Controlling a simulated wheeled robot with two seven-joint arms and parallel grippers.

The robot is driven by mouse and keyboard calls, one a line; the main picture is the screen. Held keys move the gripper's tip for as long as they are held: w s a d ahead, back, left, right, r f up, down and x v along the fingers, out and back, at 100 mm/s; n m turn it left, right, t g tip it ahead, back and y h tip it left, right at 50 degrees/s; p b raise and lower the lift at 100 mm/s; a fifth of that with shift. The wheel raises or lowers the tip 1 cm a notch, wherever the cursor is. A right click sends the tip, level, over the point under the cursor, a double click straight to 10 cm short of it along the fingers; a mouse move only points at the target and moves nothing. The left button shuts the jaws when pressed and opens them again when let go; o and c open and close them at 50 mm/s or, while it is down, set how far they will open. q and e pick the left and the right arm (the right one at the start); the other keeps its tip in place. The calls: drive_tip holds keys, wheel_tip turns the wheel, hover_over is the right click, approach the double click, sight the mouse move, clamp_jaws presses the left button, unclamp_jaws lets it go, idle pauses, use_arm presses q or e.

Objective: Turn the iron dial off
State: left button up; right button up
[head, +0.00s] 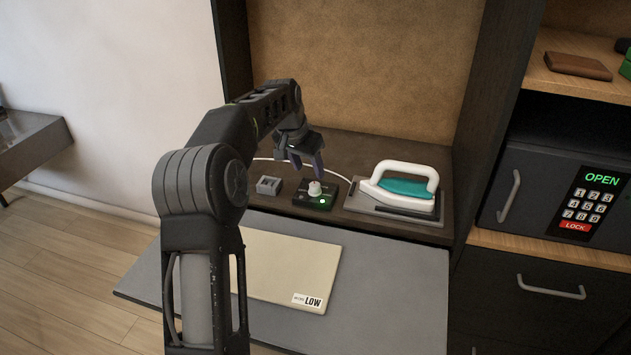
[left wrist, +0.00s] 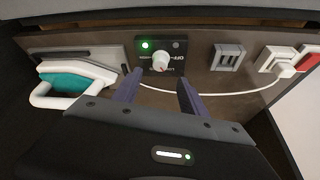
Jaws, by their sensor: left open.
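The iron dial is a white knob (head: 315,187) on a small black control box (head: 300,200) with a lit green light, on the dark shelf. It also shows in the left wrist view as a white knob (left wrist: 161,62), with the green light lit on the box (left wrist: 176,47). My left gripper (head: 306,165) is open just above the knob in the head view. In the left wrist view its two purple fingers (left wrist: 158,95) are spread, with the knob beyond and between them, apart from both. The iron (head: 406,186), white and teal, rests on its grey stand right of the box.
A grey block (head: 268,185) sits left of the box, and a white cord (head: 262,159) runs behind. A beige board (head: 285,268) marked LOW lies on the grey flap (head: 385,290) in front. A safe (head: 540,195) reading OPEN stands right, behind the dark cabinet side.

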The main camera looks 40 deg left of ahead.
sight(315, 184)
use_arm(q)
drive_tip(key=p+x, duration=0.1)
drive_tip(key=x, duration=0.6)
drive_tip(key=shift+w+f, duration=0.1)
drive_tip(key=shift+f, duration=0.25)
clamp_jaws()
idle(0.3)
